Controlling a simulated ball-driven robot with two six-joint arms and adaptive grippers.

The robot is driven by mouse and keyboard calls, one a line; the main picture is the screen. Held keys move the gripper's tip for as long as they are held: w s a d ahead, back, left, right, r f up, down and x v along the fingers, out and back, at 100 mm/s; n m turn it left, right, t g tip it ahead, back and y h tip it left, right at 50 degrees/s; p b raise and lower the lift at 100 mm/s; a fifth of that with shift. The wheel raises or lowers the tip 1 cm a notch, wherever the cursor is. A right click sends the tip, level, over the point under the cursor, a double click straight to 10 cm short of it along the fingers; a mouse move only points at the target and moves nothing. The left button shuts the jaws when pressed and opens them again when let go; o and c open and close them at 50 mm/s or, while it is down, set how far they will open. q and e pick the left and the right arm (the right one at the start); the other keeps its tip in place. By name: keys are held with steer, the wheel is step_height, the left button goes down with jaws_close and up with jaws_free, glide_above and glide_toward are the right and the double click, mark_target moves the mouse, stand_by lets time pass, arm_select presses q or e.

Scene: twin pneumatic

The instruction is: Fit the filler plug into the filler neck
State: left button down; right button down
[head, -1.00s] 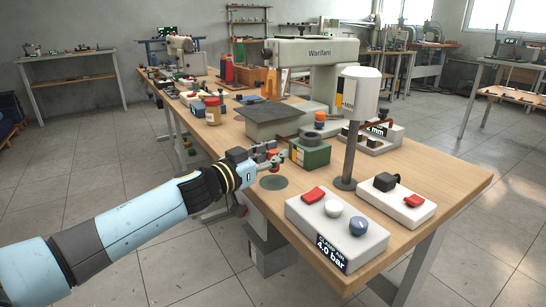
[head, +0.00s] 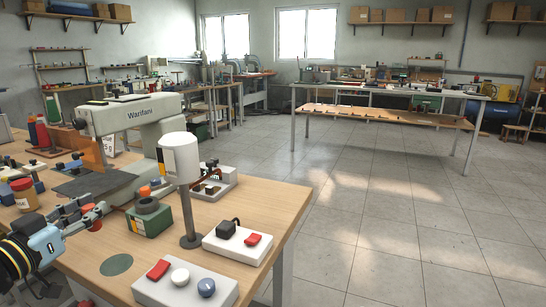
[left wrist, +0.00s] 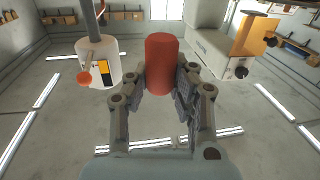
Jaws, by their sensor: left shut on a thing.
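My left gripper (head: 84,217) reaches in from the left edge of the head view, over the near left part of the workbench. It is shut on a red cylinder, taken as the filler plug (left wrist: 160,62), which stands up between the fingers in the left wrist view. In the head view its red side (head: 96,225) shows just beyond the fingers. To its right stands a green block (head: 150,220) with a dark round collar on top, likely the filler neck (head: 148,205). The plug is apart from it. My right gripper is not in view.
A white-capped post (head: 181,160) stands right of the green block. A control box (head: 185,288) with red, white and blue knobs lies at the front; a smaller switch box (head: 237,243) is behind it. A Warifani machine (head: 130,113) stands behind. A dark green disc (head: 116,265) lies on the bench.

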arm_select(q)
steer(key=s+d+r+m+g+h, duration=0.75)
steer(key=s+d+r+h, duration=0.45)
steer(key=d, duration=0.4)
steer(key=w+a+f+n+t+y, duration=0.2)
steer(key=w+a+f+y, duration=0.2)
steer(key=a, duration=0.1)
steer(key=w+a+f+n+t+y, duration=0.3)
steer(key=w+a+f+y, duration=0.1)
steer(key=a, duration=0.1)
steer(key=w+a+f+n+t+y, duration=0.2)
steer(key=w+a+f+n+y, duration=0.1)
steer(key=a, duration=0.3)
steer(key=shift+w+a+f+t+y, duration=0.1)
steer(key=shift+w+f+t+y, duration=0.15)
steer(key=shift+w+f+y, duration=0.55)
steer(key=shift+w+d+f+y, duration=0.15)
steer(key=shift+w+f, duration=0.05)
steer(key=shift+w, duration=0.25)
steer(key=shift+w+d+f+y, duration=0.1)
steer(key=shift+w+f+y, duration=0.1)
steer(key=shift+w, duration=0.2)
